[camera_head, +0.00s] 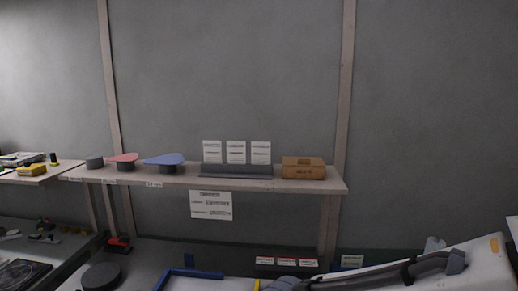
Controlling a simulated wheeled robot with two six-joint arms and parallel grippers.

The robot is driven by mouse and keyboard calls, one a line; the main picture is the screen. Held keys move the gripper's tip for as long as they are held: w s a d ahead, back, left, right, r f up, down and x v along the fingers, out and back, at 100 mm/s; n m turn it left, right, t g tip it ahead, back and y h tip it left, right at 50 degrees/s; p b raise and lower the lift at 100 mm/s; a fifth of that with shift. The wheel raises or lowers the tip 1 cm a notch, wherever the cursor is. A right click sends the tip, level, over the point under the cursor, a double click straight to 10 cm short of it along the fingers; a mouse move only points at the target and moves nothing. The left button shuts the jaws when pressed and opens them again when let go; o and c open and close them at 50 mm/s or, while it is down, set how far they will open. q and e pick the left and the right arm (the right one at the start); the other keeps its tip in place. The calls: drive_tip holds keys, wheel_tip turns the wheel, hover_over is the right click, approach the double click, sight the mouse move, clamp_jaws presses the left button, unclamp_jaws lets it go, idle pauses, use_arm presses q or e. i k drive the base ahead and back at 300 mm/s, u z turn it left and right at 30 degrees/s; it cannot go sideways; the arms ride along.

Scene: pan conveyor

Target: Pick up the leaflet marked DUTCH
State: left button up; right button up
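Three white printed leaflets stand in a row in a dark holder (236,171) on the wall shelf: a left one (212,152), a middle one (236,152) and a right one (261,152). Their print is too small to read, so I cannot tell which is marked DUTCH. Several red-topped cards (286,262) sit lower down, below the shelf, also unreadable. A pale arm of mine with a dark hose comes in at the lower right, apart from the leaflets; I cannot make out its gripper's opening. My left gripper is not in view.
A brown box (303,168) stands right of the leaflets on the shelf. A blue disc-topped item (164,159), a red one (123,158) and a dark cylinder (94,162) stand to the left. A printed sheet (211,205) hangs below the shelf. A blue frame (193,272) lies lower.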

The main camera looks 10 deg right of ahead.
sight(212, 150)
drive_tip(key=u, duration=0.35)
drive_tip(key=k, duration=0.45)
drive_tip(key=u, duration=1.25)
drive_tip(key=i, duration=1.35)
drive_tip(key=z, duration=0.7)
drive_tip(key=i, duration=0.65)
drive_tip(key=z, duration=0.6)
